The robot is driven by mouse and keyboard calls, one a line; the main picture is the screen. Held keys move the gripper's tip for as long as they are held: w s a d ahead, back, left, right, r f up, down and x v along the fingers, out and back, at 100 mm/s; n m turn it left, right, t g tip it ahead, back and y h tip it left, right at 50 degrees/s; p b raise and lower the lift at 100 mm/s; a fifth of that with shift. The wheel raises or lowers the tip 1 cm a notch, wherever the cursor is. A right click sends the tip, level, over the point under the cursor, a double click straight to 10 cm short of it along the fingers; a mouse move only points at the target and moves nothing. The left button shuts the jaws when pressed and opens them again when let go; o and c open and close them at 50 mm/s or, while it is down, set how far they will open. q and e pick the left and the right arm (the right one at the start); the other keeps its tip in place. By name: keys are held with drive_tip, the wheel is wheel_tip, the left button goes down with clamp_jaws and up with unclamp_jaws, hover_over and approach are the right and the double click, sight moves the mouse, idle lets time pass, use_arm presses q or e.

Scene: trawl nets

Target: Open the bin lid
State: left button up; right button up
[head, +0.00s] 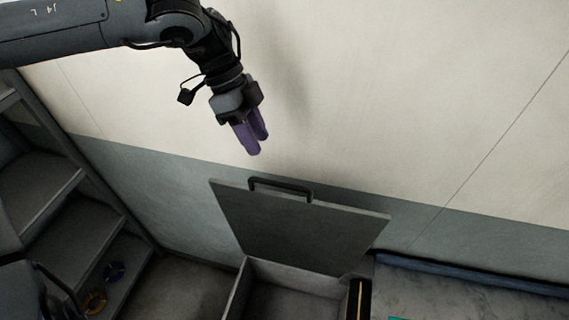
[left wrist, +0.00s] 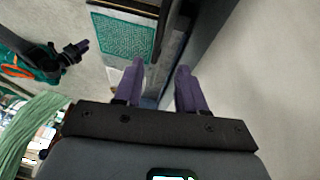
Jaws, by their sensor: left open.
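The bin (head: 237,292) stands against the wall at the bottom middle of the head view, its inside partly showing. Its grey lid (head: 300,228) is raised and stands steeply tilted above the bin's back, near the wall. A dark handle (head: 281,187) sits along the lid's top edge. My left gripper (head: 258,143) is open and empty, above and left of the handle and apart from it. Its purple fingers (left wrist: 160,84) show in the left wrist view with nothing between them. My right gripper (left wrist: 82,46) shows small at the left of the left wrist view; its jaws are unclear.
Grey shelves (head: 50,195) stand at the left, with small blue and yellow items low down. A grey worktop (head: 450,292) lies right of the bin. Teal netting (left wrist: 125,36) and green cords (left wrist: 35,130) show in the left wrist view. The wall around my left gripper is bare.

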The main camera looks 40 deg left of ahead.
sight(277, 182)
use_arm(q)
drive_tip(key=p+x, duration=0.2)
drive_tip(key=x, duration=0.7)
drive_tip(key=shift+s+d, duration=0.1)
drive_tip(key=shift+s, duration=0.1)
drive_tip(key=shift+w+d+f+p, duration=0.1)
drive_tip(key=shift+d+f+p, duration=0.2)
drive_tip(key=shift+f, duration=0.35)
clamp_jaws()
